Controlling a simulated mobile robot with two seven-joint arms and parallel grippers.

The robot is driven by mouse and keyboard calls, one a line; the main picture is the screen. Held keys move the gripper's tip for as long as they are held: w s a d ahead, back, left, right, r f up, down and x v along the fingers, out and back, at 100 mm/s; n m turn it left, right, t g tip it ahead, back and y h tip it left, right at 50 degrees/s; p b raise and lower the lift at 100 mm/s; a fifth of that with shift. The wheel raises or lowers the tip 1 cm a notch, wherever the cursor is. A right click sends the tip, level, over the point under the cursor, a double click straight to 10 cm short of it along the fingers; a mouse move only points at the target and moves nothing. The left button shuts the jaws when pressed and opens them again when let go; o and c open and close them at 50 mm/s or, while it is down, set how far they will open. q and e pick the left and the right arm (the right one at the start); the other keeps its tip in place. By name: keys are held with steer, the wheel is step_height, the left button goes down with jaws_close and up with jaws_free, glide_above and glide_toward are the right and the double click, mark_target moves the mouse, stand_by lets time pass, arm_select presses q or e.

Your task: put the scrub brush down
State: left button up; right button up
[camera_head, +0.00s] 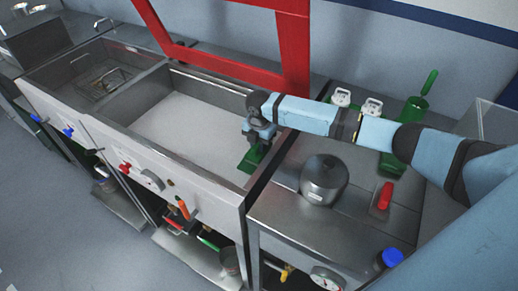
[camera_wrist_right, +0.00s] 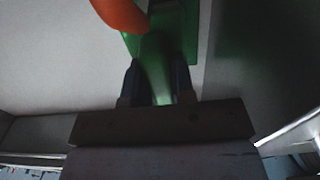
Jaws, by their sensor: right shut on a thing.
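The green scrub brush (camera_head: 252,158) is at the right end of the pale-floored basin (camera_head: 190,122), beside its right wall. My right gripper (camera_head: 258,140) is shut on it. In the right wrist view the green brush (camera_wrist_right: 157,80) runs between the two dark fingers (camera_wrist_right: 158,88), with a wider green part beyond them. Whether the brush touches the basin floor I cannot tell. My left gripper is not in view.
A red frame (camera_head: 230,58) stands behind the basin. Right of it are a grey round pot (camera_head: 323,178), a red-topped item (camera_head: 385,196) and a green container (camera_head: 414,111). The basin's middle is clear. An orange object (camera_wrist_right: 122,14) shows in the wrist view.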

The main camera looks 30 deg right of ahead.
steer(key=shift+f, duration=1.25)
steer(key=shift+f, duration=0.15)
steer(key=o, duration=0.9)
step_height(320, 180, up, 12)
steer(key=shift+r, duration=0.2)
steer(key=shift+f, duration=0.1)
